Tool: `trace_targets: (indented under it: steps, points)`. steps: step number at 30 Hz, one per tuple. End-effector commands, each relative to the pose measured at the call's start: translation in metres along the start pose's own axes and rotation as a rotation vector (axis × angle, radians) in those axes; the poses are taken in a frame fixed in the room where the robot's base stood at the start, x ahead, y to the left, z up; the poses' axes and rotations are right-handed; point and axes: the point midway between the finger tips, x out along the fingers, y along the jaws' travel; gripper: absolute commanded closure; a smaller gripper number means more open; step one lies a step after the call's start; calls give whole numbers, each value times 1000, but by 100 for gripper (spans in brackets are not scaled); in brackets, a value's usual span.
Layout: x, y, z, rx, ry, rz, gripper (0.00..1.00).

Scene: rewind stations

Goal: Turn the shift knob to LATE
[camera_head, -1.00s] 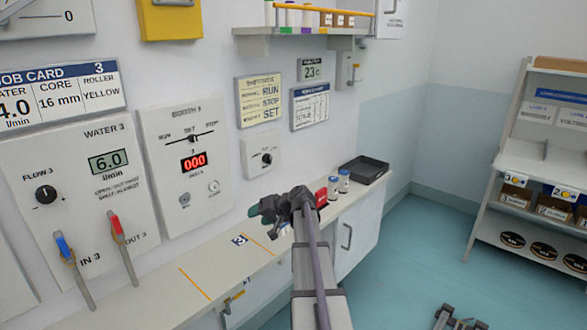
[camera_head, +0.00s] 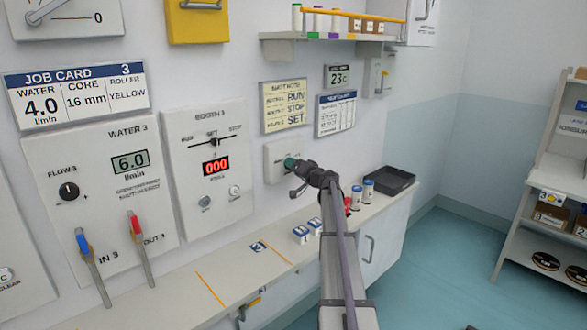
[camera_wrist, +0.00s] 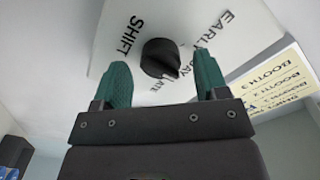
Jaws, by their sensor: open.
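The shift knob (camera_wrist: 160,58) is black and round with a raised ridge. It sits on the white shift plate (camera_wrist: 112,55), marked SHIFT, EARLY, DAY and LATE. The ridge seems to slant toward the lower right in the wrist view, but I cannot tell for sure which label it marks. My gripper (camera_wrist: 161,68) is open, with one green finger on each side of the knob and a visible gap on both sides. In the head view my gripper (camera_head: 290,164) is at the shift plate (camera_head: 276,174) and hides the knob.
The booth panel (camera_head: 210,140) is left of the plate, with the water panel (camera_head: 95,190) beyond it. Yellow and white notices (camera_head: 287,106) hang above. The narrow counter (camera_head: 232,262) below holds small containers (camera_head: 301,234) and a dark tray (camera_head: 392,181).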

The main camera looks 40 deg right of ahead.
Motion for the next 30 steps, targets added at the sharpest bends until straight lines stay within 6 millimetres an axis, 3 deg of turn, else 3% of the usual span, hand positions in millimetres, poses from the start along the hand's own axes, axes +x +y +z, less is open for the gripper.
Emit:
trace_targets:
  steps: [9, 25, 30]
  points:
    - [8, 0, 0, 0, 0, 0, 33]
    - [8, 0, 0, 0, 0, 0, 82]
    - [8, 0, 0, 7, 0, 0, 82]
